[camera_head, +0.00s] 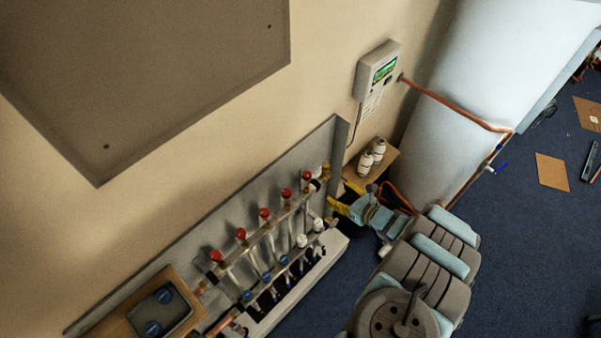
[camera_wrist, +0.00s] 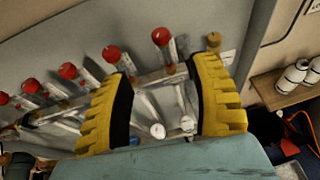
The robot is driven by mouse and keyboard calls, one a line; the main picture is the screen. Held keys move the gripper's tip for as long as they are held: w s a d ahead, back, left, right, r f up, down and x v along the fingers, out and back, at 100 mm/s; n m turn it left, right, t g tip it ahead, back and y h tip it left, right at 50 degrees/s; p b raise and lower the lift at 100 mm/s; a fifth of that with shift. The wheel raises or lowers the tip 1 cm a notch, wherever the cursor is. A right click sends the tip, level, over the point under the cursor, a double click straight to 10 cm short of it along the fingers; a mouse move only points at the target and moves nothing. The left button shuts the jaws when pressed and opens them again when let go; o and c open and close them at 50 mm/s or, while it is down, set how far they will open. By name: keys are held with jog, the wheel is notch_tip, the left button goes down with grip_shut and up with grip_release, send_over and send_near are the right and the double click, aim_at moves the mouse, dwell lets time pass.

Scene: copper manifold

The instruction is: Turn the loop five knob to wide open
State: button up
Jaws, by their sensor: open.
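The manifold carries a row of red knobs, the rightmost red knob (camera_head: 307,175) near its right end. That red knob also shows in the wrist view (camera_wrist: 162,36), beyond and between my fingers. A lower row has blue knobs (camera_head: 266,277) and, at its right end, two white knobs (camera_head: 302,241) (camera_head: 318,224). The white knobs also show between my fingers in the wrist view (camera_wrist: 158,131) (camera_wrist: 187,123). I cannot read which knob is loop five. My gripper (camera_head: 340,197), with yellow fingers, is open and empty at the manifold's right end; it also shows in the wrist view (camera_wrist: 165,68).
A grey back panel (camera_head: 110,291) stands behind the manifold. A wooden shelf (camera_head: 386,165) with white bottles (camera_head: 366,163) is just right of my gripper. A white cylinder (camera_head: 455,75) with copper pipe stands further right. Open blue floor (camera_head: 520,240) lies at right.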

jog(key=b, duration=0.8)
send_near(308, 175)
jog(key=x, duration=0.5)
jog(key=shift+s+f, duration=0.1)
jog(key=shift+f, duration=0.1)
jog(key=shift+w+a, duration=0.15)
jog(key=shift+w, duration=0.15)
jog(key=shift+x, duration=1.05)
jog(key=shift+w+a+f, duration=0.3)
jog(key=shift+w+a, duration=0.15)
jog(key=shift+w, duration=0.05)
jog(key=shift+w+a+f, duration=0.15)
jog(key=shift+w+a, duration=0.3)
jog(key=shift+w, duration=0.05)
grip_shut()
